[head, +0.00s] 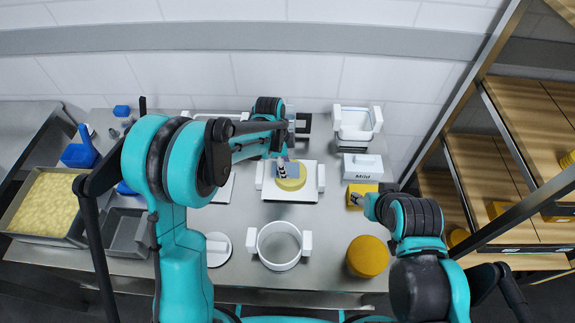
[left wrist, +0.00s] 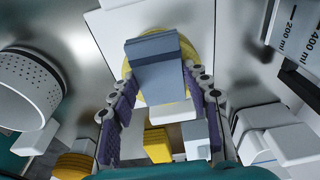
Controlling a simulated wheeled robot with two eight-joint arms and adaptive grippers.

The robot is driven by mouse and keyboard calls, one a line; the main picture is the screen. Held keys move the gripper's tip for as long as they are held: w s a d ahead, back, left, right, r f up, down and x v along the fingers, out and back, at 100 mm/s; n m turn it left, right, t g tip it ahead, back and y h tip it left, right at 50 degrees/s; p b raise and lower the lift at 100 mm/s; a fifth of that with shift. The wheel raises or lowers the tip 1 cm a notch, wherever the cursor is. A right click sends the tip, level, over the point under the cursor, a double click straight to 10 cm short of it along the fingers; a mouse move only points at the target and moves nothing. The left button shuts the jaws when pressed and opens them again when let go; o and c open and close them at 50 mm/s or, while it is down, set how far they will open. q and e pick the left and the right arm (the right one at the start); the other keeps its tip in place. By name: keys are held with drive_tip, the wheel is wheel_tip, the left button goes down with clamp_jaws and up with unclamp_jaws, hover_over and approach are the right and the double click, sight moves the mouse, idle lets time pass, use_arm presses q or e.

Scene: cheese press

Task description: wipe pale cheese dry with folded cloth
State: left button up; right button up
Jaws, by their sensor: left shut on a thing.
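The pale yellow cheese (head: 292,184) lies on a white board (head: 275,193) with raised side handles, in the middle of the table. My left gripper (head: 284,168) is over the cheese, shut on a folded grey-blue cloth (left wrist: 155,68). In the left wrist view the cloth sits between the purple finger pads and covers much of the cheese (left wrist: 193,52). I cannot tell whether the cloth touches the cheese. My right gripper (head: 358,199) is beside a yellow block (head: 366,188) at the right; whether its fingers are open or shut does not show clearly.
A white ring mould (head: 279,262) stands in front of the board, with a dark yellow cheese wheel (head: 367,257) to its right. A white box marked "Mild" (head: 362,168) and a white tub (head: 357,125) stand behind the yellow block. A curd tray (head: 45,205) is far left.

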sight(296, 169)
use_arm(q)
drive_tip(key=shift+d, duration=1.75)
drive_tip(key=shift+a, duration=1.8)
wheel_tip(296, 169, up, 5)
drive_tip(key=p, duration=0.3)
